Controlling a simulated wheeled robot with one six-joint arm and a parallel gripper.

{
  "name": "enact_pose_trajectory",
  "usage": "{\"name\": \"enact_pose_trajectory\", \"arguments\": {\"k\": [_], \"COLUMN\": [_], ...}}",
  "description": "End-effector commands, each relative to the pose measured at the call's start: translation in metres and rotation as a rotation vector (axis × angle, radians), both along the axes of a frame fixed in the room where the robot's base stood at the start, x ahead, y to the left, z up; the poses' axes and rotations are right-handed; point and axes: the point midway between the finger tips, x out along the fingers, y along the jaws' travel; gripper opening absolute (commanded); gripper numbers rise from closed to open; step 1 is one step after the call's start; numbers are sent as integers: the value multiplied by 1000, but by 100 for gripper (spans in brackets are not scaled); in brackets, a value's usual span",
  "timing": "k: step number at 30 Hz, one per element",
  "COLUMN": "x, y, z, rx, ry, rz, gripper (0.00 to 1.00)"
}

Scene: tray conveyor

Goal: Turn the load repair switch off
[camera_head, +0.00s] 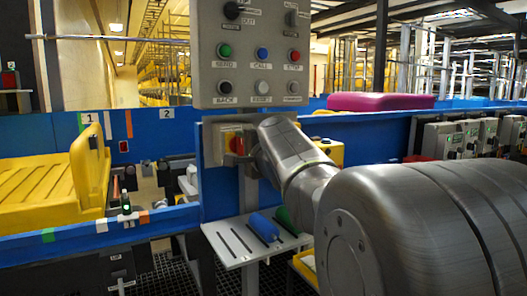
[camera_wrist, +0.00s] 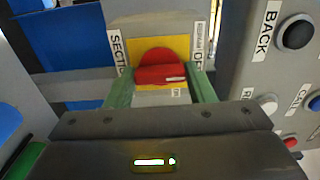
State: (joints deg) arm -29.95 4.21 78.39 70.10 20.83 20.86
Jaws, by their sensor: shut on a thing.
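The switch is a red rotary knob (camera_head: 239,145) on a yellow plate, on a grey box on the blue rail under the button panel. In the wrist view the red knob (camera_wrist: 160,74) sits in front of the yellow plate (camera_wrist: 185,46), its bar lying across the picture. My gripper (camera_wrist: 161,82) has its two green fingers at either end of the bar, shut on it. In the head view my gripper (camera_head: 255,150) comes from the right and hides part of the box. Labels beside the plate are partly cut off; I cannot read the switch position.
A grey button panel (camera_head: 250,75) hangs just above the switch. A grey shelf (camera_head: 235,240) below carries a blue cylinder (camera_head: 263,227) and a green one (camera_head: 287,219). A yellow tray (camera_head: 45,195) stands at left. More control boxes (camera_head: 440,138) line the right rail.

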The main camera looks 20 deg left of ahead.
Motion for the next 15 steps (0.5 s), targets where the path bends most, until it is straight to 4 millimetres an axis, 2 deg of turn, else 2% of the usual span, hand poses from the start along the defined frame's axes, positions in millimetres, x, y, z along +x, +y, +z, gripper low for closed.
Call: {"name": "enact_pose_trajectory", "arguments": {"k": [13,14,15], "x": [0,0,0], "y": [0,0,0], "z": [-1,-1,-1], "rx": [-9,-9,-8], "ry": [-8,-8,-8], "rz": [1,1,1], "gripper": [26,51,59]}}
